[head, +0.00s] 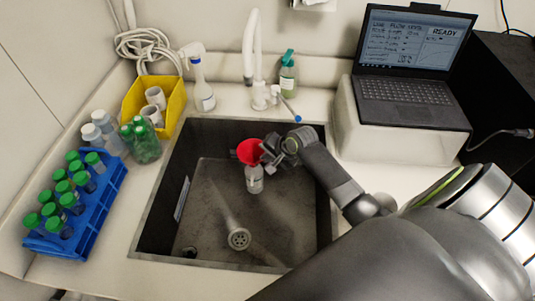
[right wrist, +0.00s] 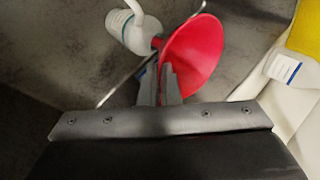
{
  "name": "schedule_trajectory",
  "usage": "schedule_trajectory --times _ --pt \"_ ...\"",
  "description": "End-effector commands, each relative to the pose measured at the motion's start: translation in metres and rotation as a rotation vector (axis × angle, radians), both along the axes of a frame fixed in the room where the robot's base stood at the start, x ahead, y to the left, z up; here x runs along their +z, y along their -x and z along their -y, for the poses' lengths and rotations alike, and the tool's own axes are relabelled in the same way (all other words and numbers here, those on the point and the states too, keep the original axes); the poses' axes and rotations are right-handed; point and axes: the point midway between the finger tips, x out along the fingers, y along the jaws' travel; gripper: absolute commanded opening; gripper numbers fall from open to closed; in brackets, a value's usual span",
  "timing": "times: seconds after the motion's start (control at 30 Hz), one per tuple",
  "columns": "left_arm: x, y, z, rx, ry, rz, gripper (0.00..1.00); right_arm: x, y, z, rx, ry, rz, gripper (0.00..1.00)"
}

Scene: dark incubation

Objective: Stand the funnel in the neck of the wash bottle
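The red funnel (head: 250,151) is over the sink, wide mouth up, directly above the white wash bottle (head: 254,181), which stands upright in the sink. My right gripper (head: 270,152) is at the funnel's right side. In the right wrist view its fingers (right wrist: 160,80) are close together at the edge of the red funnel (right wrist: 195,58) and look shut on it. There the funnel's stem points at the neck of the wash bottle (right wrist: 126,32); I cannot tell whether it is inside. My left gripper is not in view.
The dark sink (head: 205,225) has walls all round. A faucet (head: 252,60) and a spray bottle (head: 201,88) stand behind it. A blue tube rack (head: 86,222) and a yellow bin (head: 133,100) are at left, a laptop (head: 410,70) at back right.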

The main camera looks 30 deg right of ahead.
Motion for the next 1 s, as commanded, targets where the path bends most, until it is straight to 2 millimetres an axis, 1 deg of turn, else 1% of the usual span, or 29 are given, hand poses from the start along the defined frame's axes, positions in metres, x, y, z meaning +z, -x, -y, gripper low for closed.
schedule_trajectory --times 0.47,0.5,0.67,0.87,1.0 --pt "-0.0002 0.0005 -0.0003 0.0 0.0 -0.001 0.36 -0.0009 0.0 0.0001 0.0 0.0 0.0 0.0" --pt "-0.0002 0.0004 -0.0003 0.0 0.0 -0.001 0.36 -0.0009 0.0 0.0001 0.0 0.0 0.0 0.07" --pt "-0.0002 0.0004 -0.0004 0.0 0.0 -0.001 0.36 -0.0008 -0.0002 0.0001 0.0 0.0 0.0 0.28" --pt "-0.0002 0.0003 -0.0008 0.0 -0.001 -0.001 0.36 -0.0008 -0.0001 0.0002 0.0 0.0 0.0 0.28" --pt "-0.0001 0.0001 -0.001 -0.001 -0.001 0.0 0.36 -0.0009 0.0 0.0002 0.0 0.0 0.0 0.47"
